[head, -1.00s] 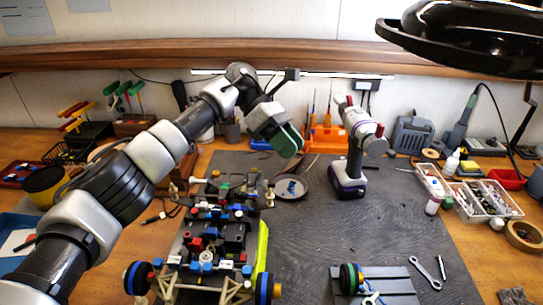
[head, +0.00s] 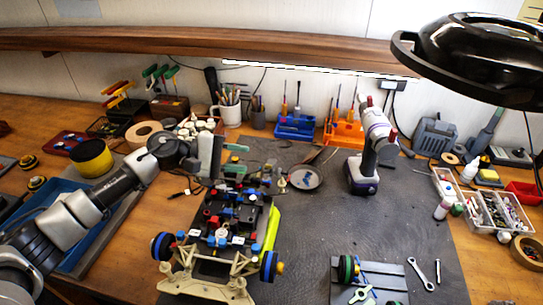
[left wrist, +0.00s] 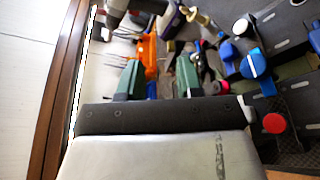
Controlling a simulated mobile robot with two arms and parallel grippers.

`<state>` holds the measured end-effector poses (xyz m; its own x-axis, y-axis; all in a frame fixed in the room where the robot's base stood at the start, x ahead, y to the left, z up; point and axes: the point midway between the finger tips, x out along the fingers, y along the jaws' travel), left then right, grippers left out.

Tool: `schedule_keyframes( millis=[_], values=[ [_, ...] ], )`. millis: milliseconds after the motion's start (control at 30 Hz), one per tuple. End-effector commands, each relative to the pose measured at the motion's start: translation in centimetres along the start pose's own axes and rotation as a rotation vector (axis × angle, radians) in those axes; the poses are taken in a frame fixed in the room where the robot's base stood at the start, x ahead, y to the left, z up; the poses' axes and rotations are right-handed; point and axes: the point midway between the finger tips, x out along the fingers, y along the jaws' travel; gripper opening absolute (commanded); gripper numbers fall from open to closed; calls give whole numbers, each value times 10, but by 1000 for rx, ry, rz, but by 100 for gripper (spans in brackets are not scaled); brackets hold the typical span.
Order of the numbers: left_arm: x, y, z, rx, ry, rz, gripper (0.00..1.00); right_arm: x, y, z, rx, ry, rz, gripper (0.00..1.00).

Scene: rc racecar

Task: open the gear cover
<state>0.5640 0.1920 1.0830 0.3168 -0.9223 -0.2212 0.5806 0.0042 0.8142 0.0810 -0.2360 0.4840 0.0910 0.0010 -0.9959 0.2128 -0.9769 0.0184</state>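The racecar chassis (head: 205,265), with a tan front frame, blue-rimmed wheels and red, blue and white parts, sits on the dark mat. I cannot tell which part is the gear cover. My left gripper (head: 238,159) is above the car's far end, its green fingertips pointing right. In the left wrist view the two green fingers (left wrist: 158,77) stand apart with nothing clearly held between them. Blue car parts (left wrist: 255,65) and a red knob (left wrist: 273,123) show to their right. The gripper and wrist hide some of the car's far end. My right gripper is out of view.
A cordless drill (head: 361,175) stands right of the car, near a round metal dish (head: 305,179). A grey plate (head: 385,279) with a wheel and wrenches lies at front right. A black lamp (head: 480,55) hangs at upper right. The mat's middle right is mostly clear.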

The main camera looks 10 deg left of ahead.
Motion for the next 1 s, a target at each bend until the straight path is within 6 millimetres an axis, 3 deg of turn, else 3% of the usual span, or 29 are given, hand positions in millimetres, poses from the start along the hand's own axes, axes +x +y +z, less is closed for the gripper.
schedule_keyframes(
  millis=[33,200,400,800,1000],
  values=[
    [11,5,4,-1,-4,0,36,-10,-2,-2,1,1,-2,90],
    [43,4,3,-2,-3,0,36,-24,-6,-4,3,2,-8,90],
    [69,2,2,-2,-2,0,36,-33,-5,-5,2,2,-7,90],
    [77,0,0,-1,-1,-1,36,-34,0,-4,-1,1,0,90],
    [77,0,0,-1,-1,-1,5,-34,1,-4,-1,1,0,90]
  ],
)
